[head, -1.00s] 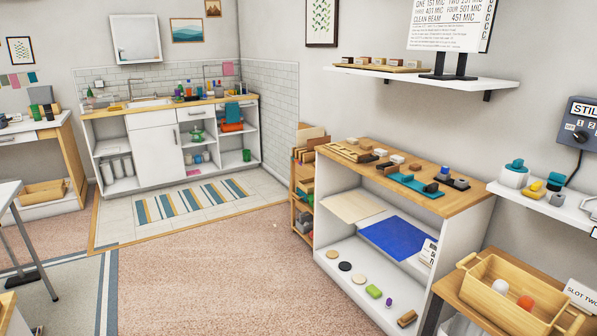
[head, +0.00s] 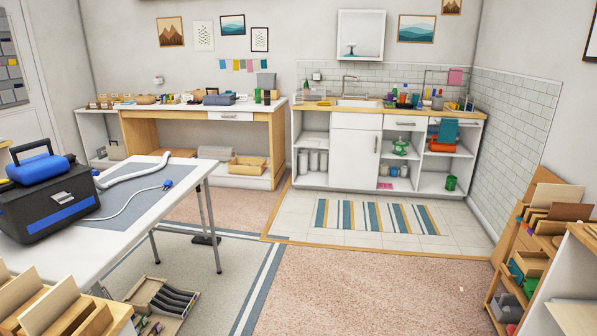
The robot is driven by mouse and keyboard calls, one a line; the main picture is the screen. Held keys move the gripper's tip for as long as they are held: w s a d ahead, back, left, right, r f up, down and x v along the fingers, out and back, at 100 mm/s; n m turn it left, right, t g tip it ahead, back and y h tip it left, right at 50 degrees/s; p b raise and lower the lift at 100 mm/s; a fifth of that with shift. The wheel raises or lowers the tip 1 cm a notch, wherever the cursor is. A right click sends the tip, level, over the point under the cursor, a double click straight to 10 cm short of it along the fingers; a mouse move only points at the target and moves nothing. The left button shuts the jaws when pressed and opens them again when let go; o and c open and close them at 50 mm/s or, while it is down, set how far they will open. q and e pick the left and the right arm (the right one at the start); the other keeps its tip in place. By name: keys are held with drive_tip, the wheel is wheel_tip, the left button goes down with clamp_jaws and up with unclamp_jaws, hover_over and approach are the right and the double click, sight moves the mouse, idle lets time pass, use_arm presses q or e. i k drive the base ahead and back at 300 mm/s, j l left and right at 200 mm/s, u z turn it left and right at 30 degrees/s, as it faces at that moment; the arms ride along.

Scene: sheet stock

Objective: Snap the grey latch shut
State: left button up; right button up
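A black box (head: 48,208) with a blue stripe stands on the white table at the left. A small light grey piece (head: 72,198) sits on its front above the stripe. It looks like a latch, but it is too small to tell whether it is open or shut. A blue thing with a dark handle (head: 40,165) rests on top of the box. Neither of my grippers is in view.
The white table (head: 150,210) also bears a grey mat, a white hose and a cable with a blue end (head: 168,184). A rack of dark-handled tools (head: 165,300) is low in front. The pink floor (head: 370,285) at centre right is clear.

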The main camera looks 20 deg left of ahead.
sight(62, 197)
drive_tip(key=i+u, duration=0.3)
drive_tip(key=i, duration=0.15)
drive_tip(key=i+l+u, duration=0.1)
drive_tip(key=i+u, duration=0.2)
drive_tip(key=i, duration=0.2)
drive_tip(key=i+l+u, duration=0.25)
drive_tip(key=i, duration=0.2)
